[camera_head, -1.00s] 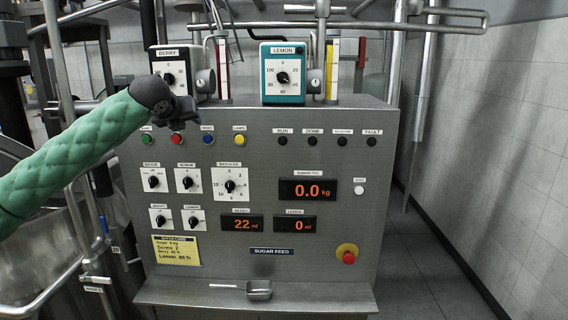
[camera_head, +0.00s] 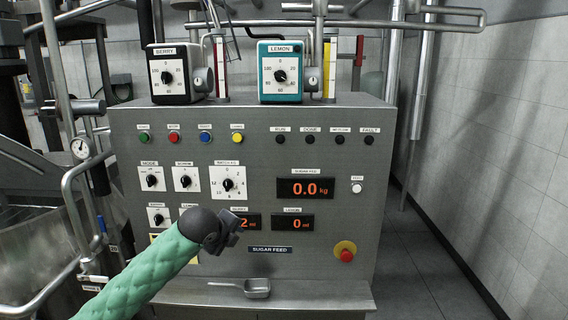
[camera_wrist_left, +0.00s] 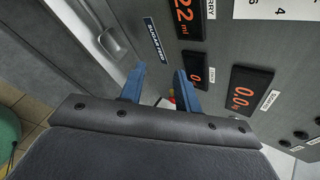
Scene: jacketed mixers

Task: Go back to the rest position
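My left gripper (camera_head: 228,232) is in front of the lower part of the grey control panel (camera_head: 330,150) in the head view, on a green padded arm from the bottom left. In the left wrist view its two blue fingers (camera_wrist_left: 160,84) stand apart with nothing between them. It covers part of the berry display (camera_head: 244,221), which shows a 2 at its visible end, and the lower small knobs. The wrist view shows 22 ml on that display (camera_wrist_left: 185,20). My right gripper is not in view.
The berry dial box (camera_head: 168,92) and lemon dial box (camera_head: 280,90) stand on the panel top. A metal scoop (camera_head: 257,288) lies on the ledge below. A red stop button (camera_head: 346,254) is at lower right. Pipes (camera_head: 62,130) crowd the left; floor at right is clear.

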